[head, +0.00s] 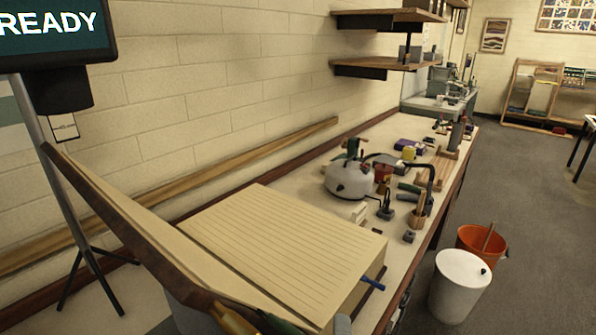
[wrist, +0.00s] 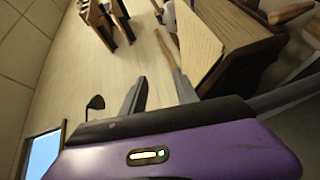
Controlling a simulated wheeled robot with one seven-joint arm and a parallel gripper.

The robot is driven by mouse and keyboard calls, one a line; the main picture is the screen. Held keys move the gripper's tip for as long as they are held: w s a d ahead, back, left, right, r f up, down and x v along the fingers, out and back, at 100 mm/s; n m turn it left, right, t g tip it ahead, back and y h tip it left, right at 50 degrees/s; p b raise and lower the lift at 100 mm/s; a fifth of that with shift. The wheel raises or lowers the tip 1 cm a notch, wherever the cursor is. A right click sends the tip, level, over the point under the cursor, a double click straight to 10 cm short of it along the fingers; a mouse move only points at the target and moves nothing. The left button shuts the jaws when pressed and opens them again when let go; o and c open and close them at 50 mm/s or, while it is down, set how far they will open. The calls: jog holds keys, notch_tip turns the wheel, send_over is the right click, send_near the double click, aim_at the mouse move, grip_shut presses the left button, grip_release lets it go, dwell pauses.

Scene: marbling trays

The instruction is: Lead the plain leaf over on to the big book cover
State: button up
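A large pale sheet with fine parallel lines (head: 285,250) lies flat on top of a thick block at the front end of the bench. It may be a leaf of the big book. A long brown board (head: 120,215), perhaps the book's cover, stands tilted along its left side. In the wrist view a pale lined surface (wrist: 203,42) shows beside a dark brown body. My gripper (wrist: 160,88) shows in the wrist view with its two grey fingers apart. A thin brown edge lies beyond the gap, and no contact is clear. I cannot make out my gripper in the head view.
A blue rod (head: 371,283) sticks out at the block's right side. Handles of tools (head: 235,318) show at the bottom edge. A white bucket (head: 459,285) and an orange bucket (head: 481,242) stand on the floor.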

jog(key=s+d+f+m+g+y, duration=0.1)
jog(key=s+d+f+m+y, duration=0.15)
jog(key=s+f, duration=0.35)
jog(key=s+d+f+m+g+y, duration=0.1)
jog(key=s+d+f+m, duration=0.1)
jog(key=s+d+f, duration=0.4)
jog(key=s+d+m+h, duration=0.1)
jog(key=s+d+m, duration=0.2)
jog(key=s+m, duration=0.2)
jog(key=s+d+m, duration=0.2)
jog(key=s+m, duration=0.4)
jog(key=s, duration=0.4)
jog(key=shift+d+r+h, duration=0.35)
jog(key=shift+d+r, duration=0.05)
jog(key=shift+r, duration=0.05)
